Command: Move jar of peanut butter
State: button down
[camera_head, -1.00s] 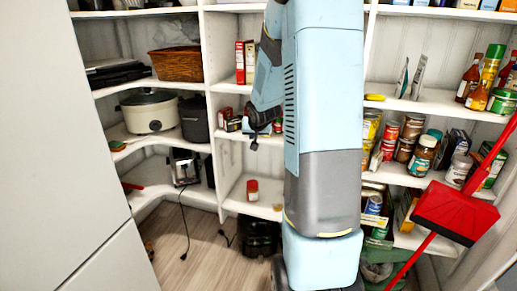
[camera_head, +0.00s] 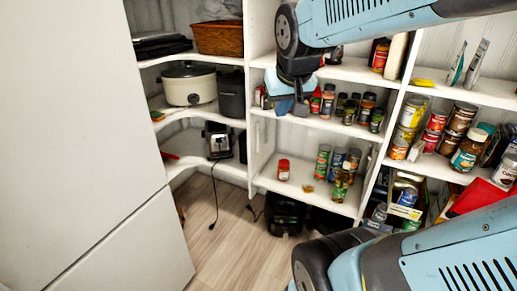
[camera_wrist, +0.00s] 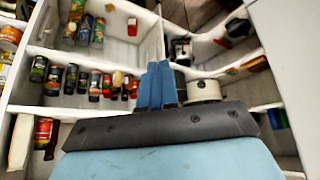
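A brown jar with a teal lid (camera_head: 468,149), which looks like peanut butter, stands upright on the right shelf among cans. A small red jar (camera_head: 283,169) stands alone on the low middle shelf and shows in the wrist view (camera_wrist: 132,27); I cannot read either label. My gripper (camera_head: 290,105) is in front of the middle shelves, by the left end of the spice row and apart from both jars. In the wrist view its two blue fingers (camera_wrist: 157,85) lie side by side, shut, with nothing visible between them.
Several spice bottles (camera_head: 360,108) line the middle shelf. Cans (camera_head: 410,115) crowd the right shelf. A red dustpan (camera_head: 480,196) is at the right. A slow cooker (camera_head: 188,83) sits on the left shelf. A tall pale panel (camera_head: 70,130) fills the left.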

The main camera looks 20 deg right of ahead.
jog(key=s+a+n+y, duration=0.1)
jog(key=s+a, duration=0.2)
jog(key=s, duration=0.4)
jog(key=shift+s+r+g, duration=0.2)
jog(key=shift+s+g, duration=0.1)
jog(key=shift+s, duration=0.05)
jog(key=c, duration=1.8)
grip_release()
